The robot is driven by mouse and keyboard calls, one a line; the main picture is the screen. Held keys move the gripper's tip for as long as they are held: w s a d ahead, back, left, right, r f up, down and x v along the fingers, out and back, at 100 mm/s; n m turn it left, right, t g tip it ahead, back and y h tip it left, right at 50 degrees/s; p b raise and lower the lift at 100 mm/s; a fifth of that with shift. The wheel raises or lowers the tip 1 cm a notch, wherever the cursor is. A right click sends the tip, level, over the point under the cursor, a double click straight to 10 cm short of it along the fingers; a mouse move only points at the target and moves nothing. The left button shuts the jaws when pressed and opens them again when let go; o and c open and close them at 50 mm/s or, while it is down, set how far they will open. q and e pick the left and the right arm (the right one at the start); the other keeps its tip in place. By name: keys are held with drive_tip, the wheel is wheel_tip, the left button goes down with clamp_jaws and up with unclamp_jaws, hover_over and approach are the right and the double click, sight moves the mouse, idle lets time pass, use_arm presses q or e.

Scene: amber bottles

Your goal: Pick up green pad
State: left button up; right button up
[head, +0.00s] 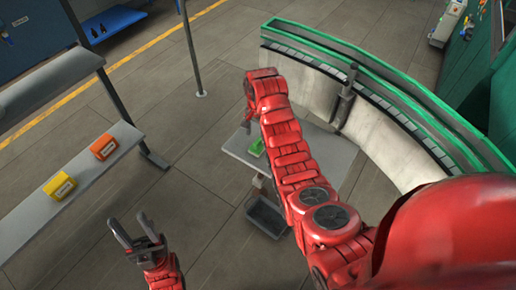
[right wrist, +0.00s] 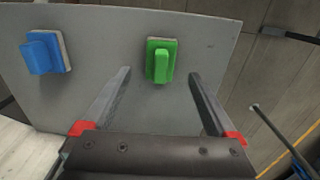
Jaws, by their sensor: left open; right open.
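The green pad (right wrist: 161,60) lies on a grey table, with a raised green grip on a pale-edged base. In the head view the green pad (head: 257,148) shows beside my right arm. My right gripper (right wrist: 160,75) is open and empty, its two fingers spread to either side of the pad's line in the right wrist view; the pad appears beyond them, apart from both. In the head view the right gripper (head: 247,120) is partly hidden by its own wrist. My left gripper (head: 138,232) is open and empty, away from the table at lower left.
A blue pad (right wrist: 42,52) lies on the same grey table (right wrist: 100,30), left of the green one; my arm hides it in the head view. A dark bin (head: 266,216) is below the table. A bench at left holds an orange box (head: 104,147) and a yellow box (head: 60,186).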

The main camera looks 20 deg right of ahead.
sight(258, 141)
wheel_tip(258, 141, down, 3)
drive_tip(key=shift+s+a+f+p, duration=0.1)
drive_tip(key=shift+s+f+p, duration=0.05)
drive_tip(key=shift+p, duration=0.75)
drive_tip(key=shift+f, duration=0.65)
drive_tip(key=c, duration=1.5)
